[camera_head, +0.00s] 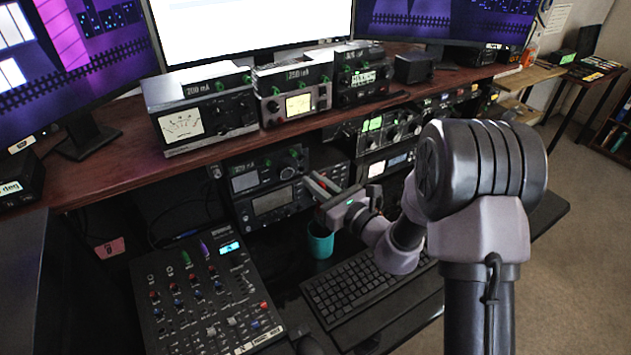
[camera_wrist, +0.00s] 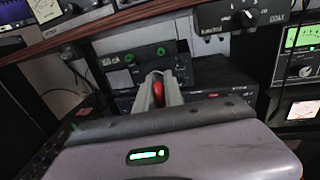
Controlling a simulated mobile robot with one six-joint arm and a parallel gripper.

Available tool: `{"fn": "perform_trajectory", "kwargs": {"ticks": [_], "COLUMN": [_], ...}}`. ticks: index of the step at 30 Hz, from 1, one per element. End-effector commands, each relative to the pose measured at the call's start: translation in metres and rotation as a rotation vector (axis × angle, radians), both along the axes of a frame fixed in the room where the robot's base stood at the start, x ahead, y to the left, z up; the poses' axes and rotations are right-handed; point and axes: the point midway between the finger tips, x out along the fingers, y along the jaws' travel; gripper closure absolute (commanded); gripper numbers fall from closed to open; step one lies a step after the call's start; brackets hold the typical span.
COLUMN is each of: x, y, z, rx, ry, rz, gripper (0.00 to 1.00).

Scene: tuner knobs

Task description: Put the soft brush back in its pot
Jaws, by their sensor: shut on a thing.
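My gripper (camera_head: 316,184) reaches in front of the radio rack, above the teal pot (camera_head: 320,241). In the wrist view my gripper (camera_wrist: 157,80) is shut on a small red thing, which I take to be the soft brush (camera_wrist: 158,93). Only a red part of it shows between the fingers; the rest is hidden, and I cannot make it out in the head view. The pot does not show in the wrist view.
A mixer panel (camera_head: 205,292) with knobs and sliders lies left of the pot. Radio units (camera_head: 270,190) stand close behind my gripper, under the wooden shelf (camera_head: 110,180) that carries several meters.

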Motion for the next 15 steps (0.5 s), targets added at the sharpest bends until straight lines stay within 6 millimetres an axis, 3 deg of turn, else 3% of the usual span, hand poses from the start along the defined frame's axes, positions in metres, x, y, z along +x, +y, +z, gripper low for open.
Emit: {"fn": "perform_trajectory", "kwargs": {"ticks": [8, 9, 12, 15], "x": [0.0001, 0.0001, 0.0001, 0.0000], "y": [0.0001, 0.0001, 0.0001, 0.0000], "z": [-0.0019, -0.0019, -0.0020, -0.0020], "rx": [0.000, 0.000, 0.000, 0.000], "ry": [0.000, 0.000, 0.000, 0.000], "rz": [0.000, 0.000, 0.000, 0.000], "gripper": [1.00, 0.84, 0.64, 0.62]}}
